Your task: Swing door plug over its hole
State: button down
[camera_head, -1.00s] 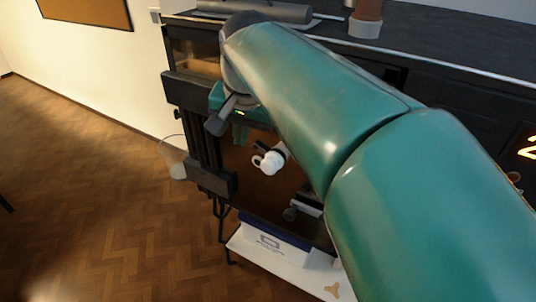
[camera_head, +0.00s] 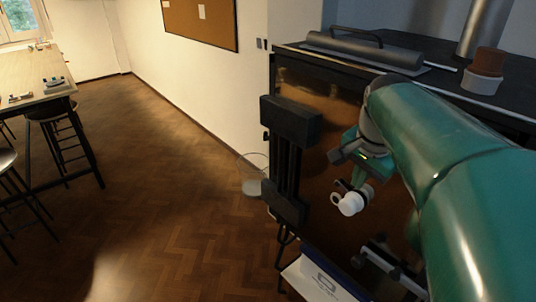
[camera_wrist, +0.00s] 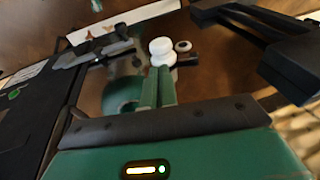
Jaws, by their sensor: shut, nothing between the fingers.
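The white plug (camera_head: 350,203) is on the front of the dark brown kiln door (camera_head: 328,226), with a small ring-like part at its left side. In the wrist view the white plug (camera_wrist: 162,50) stands just beyond my fingertips, with a small dark piece with a pale end beside it on the right. My gripper (camera_wrist: 158,74) has its green fingers together and empty, pointing at the plug; I cannot tell if they touch it. In the head view my green wrist is just above the plug. I cannot make out the hole.
Black hinge blocks (camera_head: 290,122) and bars run down the door's left edge. A black latch with a grey handle (camera_head: 380,257) is below the plug. A white box (camera_head: 318,279) is low in front. A clear bucket (camera_head: 251,184) stands on the floor. Open floor lies to the left.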

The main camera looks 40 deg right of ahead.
aim_at(349, 203)
jog(key=x, duration=0.7)
jog(key=shift+w+f, duration=0.15)
jog(key=shift+f, duration=0.2)
